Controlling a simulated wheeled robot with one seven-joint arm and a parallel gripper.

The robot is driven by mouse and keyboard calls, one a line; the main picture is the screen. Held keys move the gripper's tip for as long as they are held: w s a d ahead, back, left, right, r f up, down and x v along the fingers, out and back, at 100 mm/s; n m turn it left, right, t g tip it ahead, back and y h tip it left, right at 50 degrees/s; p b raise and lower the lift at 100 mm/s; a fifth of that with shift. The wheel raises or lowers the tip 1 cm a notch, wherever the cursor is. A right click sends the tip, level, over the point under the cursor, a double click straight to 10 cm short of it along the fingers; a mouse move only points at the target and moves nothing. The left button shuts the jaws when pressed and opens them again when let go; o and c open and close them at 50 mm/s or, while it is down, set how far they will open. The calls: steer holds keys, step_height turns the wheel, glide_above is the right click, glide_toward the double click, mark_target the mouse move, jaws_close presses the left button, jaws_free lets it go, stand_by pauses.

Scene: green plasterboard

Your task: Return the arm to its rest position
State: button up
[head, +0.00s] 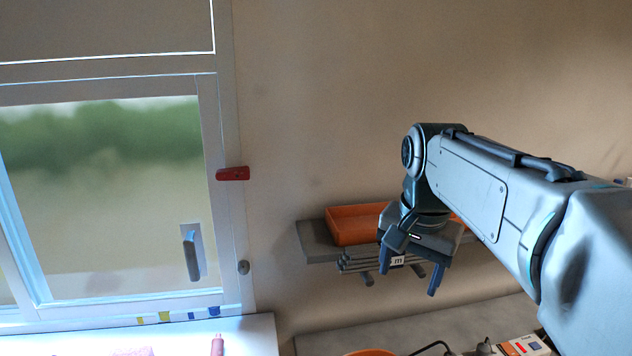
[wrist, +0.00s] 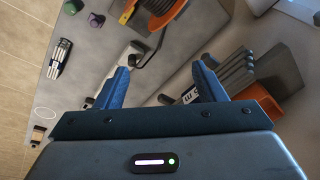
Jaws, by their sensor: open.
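My gripper (head: 402,264) hangs from my raised arm at the right of the head view, with its fingers pointing down. It is in front of a grey wall shelf (head: 318,240) that bears an orange tray (head: 352,222). In the wrist view my gripper (wrist: 165,80) shows two blue fingers spread apart with nothing between them. Part of the tray and the shelf is hidden behind my gripper and arm.
A window (head: 100,190) with a handle (head: 192,255) fills the left. A worktop (head: 330,342) runs below the shelf.

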steer(key=s+f+n+t, duration=0.1)
steer(key=s+f+n, duration=0.6)
steer(key=s+f, duration=0.5)
step_height(320, 180, down, 3)
steer(key=shift+s+t+b, duration=0.3)
steer(key=shift+s+b, duration=0.1)
